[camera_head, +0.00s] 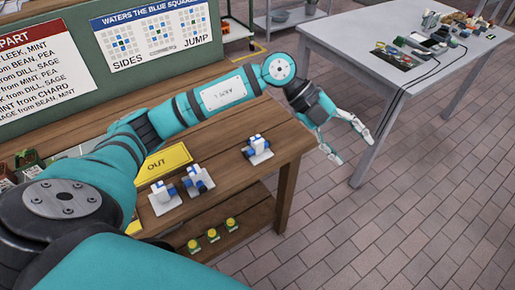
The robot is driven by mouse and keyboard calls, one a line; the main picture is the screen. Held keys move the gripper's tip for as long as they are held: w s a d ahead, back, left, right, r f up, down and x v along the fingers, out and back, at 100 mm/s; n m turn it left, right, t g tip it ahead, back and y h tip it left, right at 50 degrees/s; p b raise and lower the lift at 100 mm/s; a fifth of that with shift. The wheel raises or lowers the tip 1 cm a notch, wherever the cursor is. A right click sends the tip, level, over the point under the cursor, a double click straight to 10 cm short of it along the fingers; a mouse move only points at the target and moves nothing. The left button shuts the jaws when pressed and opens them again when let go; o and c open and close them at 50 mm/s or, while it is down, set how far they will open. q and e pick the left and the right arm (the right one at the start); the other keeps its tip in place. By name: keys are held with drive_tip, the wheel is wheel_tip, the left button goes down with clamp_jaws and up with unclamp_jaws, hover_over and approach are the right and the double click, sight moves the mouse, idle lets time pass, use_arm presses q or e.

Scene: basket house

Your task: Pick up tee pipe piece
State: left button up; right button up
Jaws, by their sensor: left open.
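My left gripper (352,148) is open and empty, its fingers spread over the floor between the wooden bench and the grey table. I cannot make out a tee pipe piece for sure. Several small blue-and-white pieces stand on white plates on the wooden bench: one near its right end (257,145), one further left (198,176) and one beside it (161,190). Small mixed items (428,45) lie on the grey table at the upper right, too small to tell apart. My right gripper is not in view.
The wooden bench (225,160) bears a yellow OUT sign (163,163) and a green board (225,65) behind. Several yellow-topped green items (212,235) sit on its lower shelf. The grey table (350,40) has a bare left part. The brick floor (430,200) is clear at lower right.

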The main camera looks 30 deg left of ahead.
use_arm(q)
drive_tip(key=w+a+n+y, duration=0.3)
drive_tip(key=a+y, duration=0.4)
drive_tip(key=a, duration=0.8)
drive_tip(key=n+g+y, duration=0.1)
drive_tip(key=n+y, duration=0.2)
drive_tip(key=y, duration=0.1)
approach(257, 139)
drive_tip(key=f+p, duration=0.1)
drive_tip(key=f, duration=0.1)
drive_tip(key=a+f, duration=0.1)
drive_tip(key=f, duration=0.1)
drive_tip(key=shift+a+f+p, duration=0.2)
drive_tip(key=shift+p, duration=0.2)
drive_tip(key=shift+w+f, duration=0.1)
drive_tip(key=shift+f, duration=0.5)
drive_tip(key=f, duration=0.2)
drive_tip(key=d+f+p, duration=0.1)
drive_tip(key=f, duration=0.1)
drive_tip(key=shift+f+p, duration=0.1)
drive_tip(key=shift+p, duration=0.2)
drive_tip(key=shift+f, duration=0.55)
clamp_jaws()
